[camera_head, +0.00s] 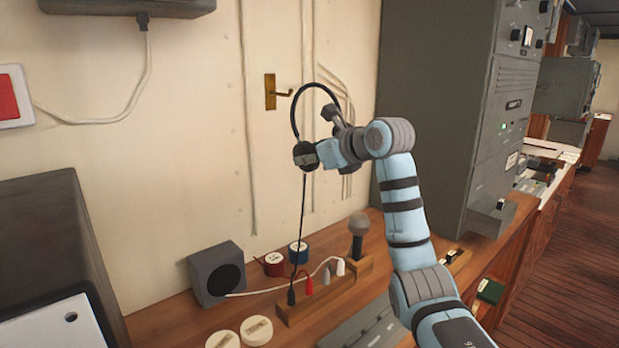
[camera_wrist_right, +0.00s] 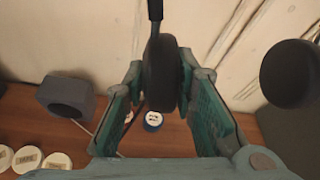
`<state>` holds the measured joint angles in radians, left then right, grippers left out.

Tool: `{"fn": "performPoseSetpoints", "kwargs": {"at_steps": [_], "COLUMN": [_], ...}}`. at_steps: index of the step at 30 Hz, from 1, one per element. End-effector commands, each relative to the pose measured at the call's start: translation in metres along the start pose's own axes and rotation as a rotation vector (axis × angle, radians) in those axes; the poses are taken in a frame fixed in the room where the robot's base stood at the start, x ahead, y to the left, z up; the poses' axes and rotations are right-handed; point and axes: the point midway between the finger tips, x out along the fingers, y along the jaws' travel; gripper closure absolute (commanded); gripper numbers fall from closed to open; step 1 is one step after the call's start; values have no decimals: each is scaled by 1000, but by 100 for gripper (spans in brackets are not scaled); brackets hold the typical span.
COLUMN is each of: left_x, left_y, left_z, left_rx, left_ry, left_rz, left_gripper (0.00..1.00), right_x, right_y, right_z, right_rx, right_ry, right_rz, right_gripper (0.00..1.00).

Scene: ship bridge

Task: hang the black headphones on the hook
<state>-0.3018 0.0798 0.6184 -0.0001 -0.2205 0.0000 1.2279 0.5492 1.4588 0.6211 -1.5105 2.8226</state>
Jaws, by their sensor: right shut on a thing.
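The black headphones (camera_head: 318,85) are held up in front of the wall, headband arched upward. My right gripper (camera_head: 316,154) is shut on one ear cup (camera_head: 304,158). In the right wrist view this ear cup (camera_wrist_right: 162,75) sits between the fingers, and the other ear cup (camera_wrist_right: 290,73) hangs free at the right. The brass hook (camera_head: 271,92) is on the wall, just left of the headband's upper part. Its tip appears close to the band; I cannot tell the depth gap. A cord runs down from the held cup. My left gripper is not in view.
Below is a wooden desk with a grey speaker (camera_head: 216,273), red and blue spools (camera_head: 298,252), a microphone (camera_head: 358,228) and a wooden cable rack (camera_head: 318,301). A tall grey cabinet (camera_head: 430,110) stands at the right. The wall around the hook is mostly clear.

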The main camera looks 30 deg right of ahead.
Motion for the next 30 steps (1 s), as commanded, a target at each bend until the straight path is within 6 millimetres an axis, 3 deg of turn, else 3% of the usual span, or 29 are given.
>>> {"fn": "performPoseSetpoints", "kwargs": {"at_steps": [1, 3, 8, 25, 26, 30], "left_x": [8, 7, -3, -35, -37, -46], "left_y": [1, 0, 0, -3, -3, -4], "left_z": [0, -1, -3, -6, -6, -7], "left_rx": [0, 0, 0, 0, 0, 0], "left_ry": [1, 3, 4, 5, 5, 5], "left_rz": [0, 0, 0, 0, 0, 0], "left_gripper": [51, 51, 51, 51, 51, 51], "right_x": [3, 4, 10, 58, 61, 73], "right_y": [2, 1, 0, 0, 0, 0], "right_z": [-7, -6, 1, 16, 17, 21], "right_rx": [-1, 0, 1, 1, 0, 1], "right_ry": [-2, -3, -2, -1, -1, -1], "right_rz": [-1, 0, 0, 0, 0, 1], "right_gripper": [95, 95, 95, 95, 99, 100]}}
